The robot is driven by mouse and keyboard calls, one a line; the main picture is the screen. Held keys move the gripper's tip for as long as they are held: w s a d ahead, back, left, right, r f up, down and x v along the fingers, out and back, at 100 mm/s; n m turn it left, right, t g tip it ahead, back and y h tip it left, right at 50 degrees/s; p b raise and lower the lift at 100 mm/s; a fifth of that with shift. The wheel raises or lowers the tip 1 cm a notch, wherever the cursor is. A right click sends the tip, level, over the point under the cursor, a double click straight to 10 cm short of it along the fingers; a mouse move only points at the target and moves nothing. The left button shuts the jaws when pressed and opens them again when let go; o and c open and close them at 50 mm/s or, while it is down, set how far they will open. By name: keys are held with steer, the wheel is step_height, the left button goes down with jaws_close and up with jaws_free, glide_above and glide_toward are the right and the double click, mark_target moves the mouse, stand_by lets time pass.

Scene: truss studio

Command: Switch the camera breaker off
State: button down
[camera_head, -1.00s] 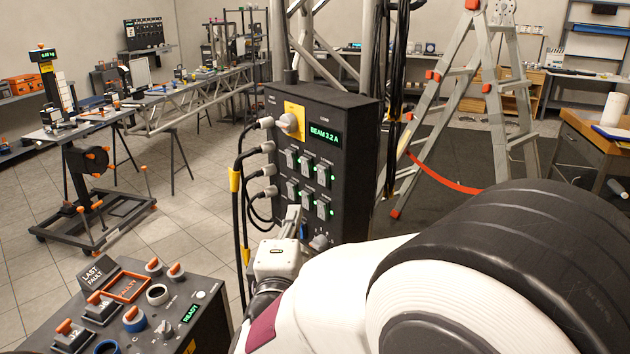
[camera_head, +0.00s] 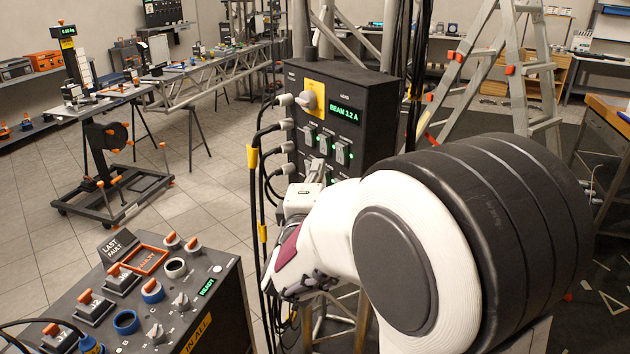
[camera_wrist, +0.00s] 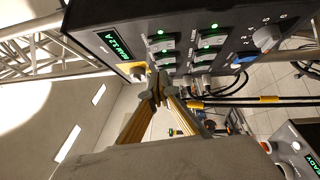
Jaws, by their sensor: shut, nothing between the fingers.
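The dark breaker box (camera_head: 372,95) carries a green BEAM 3.2 A display and several grey toggle breakers. In the head view the upper row (camera_head: 327,141) shows, with green lights lit beside some. My gripper (camera_head: 316,168) covers much of the lower row. In the wrist view the breakers (camera_wrist: 205,40) are above and right of my gripper (camera_wrist: 157,88), with green lights lit. The fingers are shut and empty, close to the panel; contact cannot be told. The labels are too small to read, so which breaker is the camera one is unclear.
A rotary knob on a yellow plate (camera_head: 311,101) is at the box's upper left. Black cables (camera_head: 257,190) plug into its left side. A control console (camera_head: 150,300) stands at the lower left, a ladder (camera_head: 520,70) behind.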

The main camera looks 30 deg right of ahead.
steer(key=shift+w+d+r, duration=0.1)
steer(key=shift+w+d, duration=0.3)
steer(key=shift+d, duration=0.45)
steer(key=shift+w+d+r, duration=0.15)
steer(key=shift+w+d, duration=0.2)
steer(key=shift+d, duration=0.45)
steer(key=shift+w+d+r, duration=0.1)
steer(key=shift+w+d, duration=0.3)
steer(key=shift+d, duration=0.45)
steer(key=shift+d+r, duration=0.1)
steer(key=shift+d, duration=0.2)
steer(key=shift+a, duration=0.1)
glide_toward(337, 148)
steer(key=s+a+r, duration=0.2)
steer(key=a, duration=0.3)
steer(key=shift+v, duration=0.9)
